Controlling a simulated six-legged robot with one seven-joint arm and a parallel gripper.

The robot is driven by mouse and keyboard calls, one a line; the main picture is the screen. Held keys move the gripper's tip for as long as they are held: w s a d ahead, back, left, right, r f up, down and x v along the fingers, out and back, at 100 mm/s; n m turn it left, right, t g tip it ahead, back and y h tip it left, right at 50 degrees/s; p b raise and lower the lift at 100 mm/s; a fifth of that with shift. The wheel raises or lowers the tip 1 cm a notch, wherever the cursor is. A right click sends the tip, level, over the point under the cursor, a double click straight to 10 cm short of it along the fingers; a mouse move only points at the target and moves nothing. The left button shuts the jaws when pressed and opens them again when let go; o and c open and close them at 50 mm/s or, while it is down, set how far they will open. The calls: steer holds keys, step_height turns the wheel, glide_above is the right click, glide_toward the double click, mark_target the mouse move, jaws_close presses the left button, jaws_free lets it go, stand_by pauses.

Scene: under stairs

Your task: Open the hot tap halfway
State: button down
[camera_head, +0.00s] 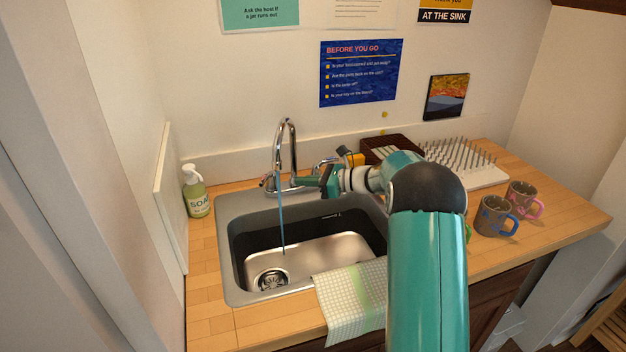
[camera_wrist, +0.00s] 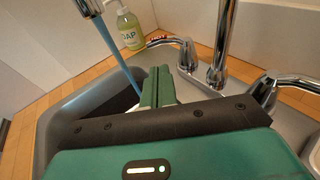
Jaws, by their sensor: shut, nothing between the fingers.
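The chrome tap (camera_head: 286,150) stands behind the sink with a tall curved spout, and a blue stream of water (camera_head: 281,225) falls from it into the basin. Its left lever (camera_head: 267,181) has a small reddish mark; this looks like the hot side. In the wrist view the left lever (camera_wrist: 172,42) points left, beyond my fingers. The right lever (camera_head: 322,163) also shows in the wrist view (camera_wrist: 280,84), pointing right. My gripper (camera_head: 308,181) is shut and empty, in front of the tap and to the right of the left lever. Its fingers (camera_wrist: 160,85) appear apart from the lever.
The sink (camera_head: 232,270) lies below my gripper, with a checked cloth (camera_head: 350,300) over its front edge. A soap bottle (camera_head: 196,192) stands left of the tap. A dish rack (camera_head: 465,165), a dark box (camera_head: 392,143) and two mugs (camera_head: 495,216) are on the right.

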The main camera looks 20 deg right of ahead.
mark_target(266, 181)
steer(key=x, duration=0.8)
steer(key=shift+s+a+r, duration=0.15)
steer(key=shift+s+r, duration=0.1)
steer(key=shift+w+a+f, duration=0.15)
steer(key=shift+w+a, duration=0.25)
steer(key=shift+a, duration=0.05)
